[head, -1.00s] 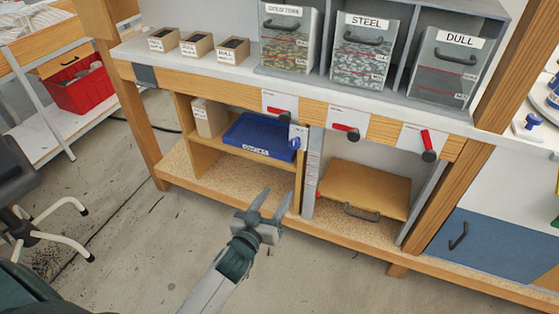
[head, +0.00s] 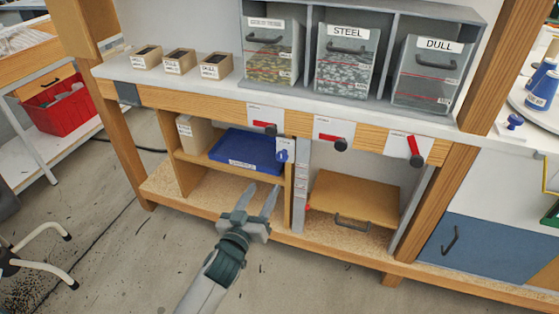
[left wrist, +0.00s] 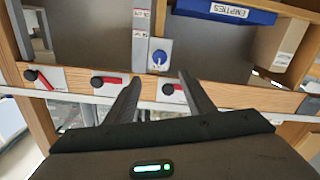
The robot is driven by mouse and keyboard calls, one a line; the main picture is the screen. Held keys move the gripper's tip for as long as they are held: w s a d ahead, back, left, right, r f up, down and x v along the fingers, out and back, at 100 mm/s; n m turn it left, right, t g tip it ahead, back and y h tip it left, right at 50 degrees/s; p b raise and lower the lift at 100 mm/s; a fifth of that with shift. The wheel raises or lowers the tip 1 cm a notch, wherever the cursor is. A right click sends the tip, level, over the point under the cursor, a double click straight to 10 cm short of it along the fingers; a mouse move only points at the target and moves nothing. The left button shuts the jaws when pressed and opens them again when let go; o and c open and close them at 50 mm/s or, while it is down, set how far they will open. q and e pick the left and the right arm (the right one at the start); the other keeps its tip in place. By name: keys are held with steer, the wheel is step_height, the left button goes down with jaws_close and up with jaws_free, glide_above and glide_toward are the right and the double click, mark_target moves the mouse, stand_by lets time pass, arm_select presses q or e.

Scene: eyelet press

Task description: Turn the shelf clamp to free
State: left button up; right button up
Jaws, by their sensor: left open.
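A blue knob (head: 282,155) sits on a small white plate on the upright post beside the lower shelf; I take it for the shelf clamp. It also shows in the left wrist view (left wrist: 159,57), beyond the fingertips, with a pale pointer line on it. The plate's lettering is too small to read. My left gripper (head: 262,190) is open and empty, below and a little left of the knob in the head view. In the left wrist view its two fingers (left wrist: 161,88) stand apart on either side of the knob's line, not touching it. My right gripper is out of view.
A blue tray (head: 248,150) labelled EMPTIES lies on the shelf (head: 203,159) left of the post. Red levers with black knobs (head: 265,127) line the wooden rail above. A brown box or panel with a handle (head: 355,198) is right of the post. Open floor lies in front.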

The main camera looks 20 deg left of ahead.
mark_target(281, 158)
arm_select(q)
steer(key=w, duration=0.9)
steer(key=w+b, duration=0.1)
steer(key=w, duration=0.4)
steer(key=shift+w+d, duration=0.1)
steer(key=shift+d, duration=0.15)
steer(key=shift+w, duration=0.35)
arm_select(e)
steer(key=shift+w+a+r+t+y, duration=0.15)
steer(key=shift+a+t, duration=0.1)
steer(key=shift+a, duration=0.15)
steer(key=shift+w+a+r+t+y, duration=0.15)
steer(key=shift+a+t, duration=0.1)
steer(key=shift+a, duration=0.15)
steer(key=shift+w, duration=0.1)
arm_select(q)
steer(key=c, duration=1.1)
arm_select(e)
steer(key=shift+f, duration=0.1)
